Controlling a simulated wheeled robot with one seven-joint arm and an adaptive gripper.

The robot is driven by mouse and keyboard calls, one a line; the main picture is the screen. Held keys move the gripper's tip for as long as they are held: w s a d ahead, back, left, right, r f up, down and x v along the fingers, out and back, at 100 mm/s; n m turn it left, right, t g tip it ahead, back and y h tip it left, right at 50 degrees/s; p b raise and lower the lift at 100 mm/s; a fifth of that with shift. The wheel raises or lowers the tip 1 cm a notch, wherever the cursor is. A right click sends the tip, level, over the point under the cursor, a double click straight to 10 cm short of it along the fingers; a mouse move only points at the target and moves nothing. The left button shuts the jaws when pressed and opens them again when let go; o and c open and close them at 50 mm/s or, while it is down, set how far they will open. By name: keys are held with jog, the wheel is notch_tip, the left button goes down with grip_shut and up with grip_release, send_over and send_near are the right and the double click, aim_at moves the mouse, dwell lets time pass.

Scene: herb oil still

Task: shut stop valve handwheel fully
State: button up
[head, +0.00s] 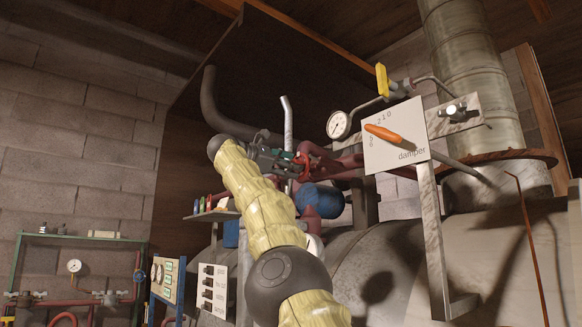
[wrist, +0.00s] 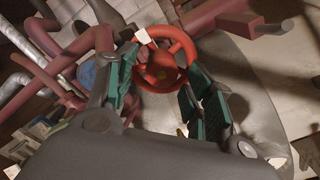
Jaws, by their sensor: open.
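The red stop valve handwheel (wrist: 183,47) is at the top middle of the wrist view, a round rim with a hub. In the head view the handwheel (head: 304,168) is small and partly hidden, just right of my gripper's end. My gripper (wrist: 160,75) has its two green-padded fingers apart, one on each side of the wheel in the wrist view. In the head view my gripper (head: 284,160) reaches right toward the wheel. Nothing is held between the fingers. I cannot tell whether a fingertip touches the rim.
Dark red pipes (wrist: 75,45) run beside the wheel, with a blue rounded part (head: 322,197) below. A damper plate (head: 396,137) with an orange lever (head: 382,132) and a pressure gauge (head: 339,125) stand to the right. A large grey drum (head: 385,250) lies underneath.

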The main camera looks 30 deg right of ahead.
jog(key=s+a, duration=0.1)
jog(key=a, duration=1)
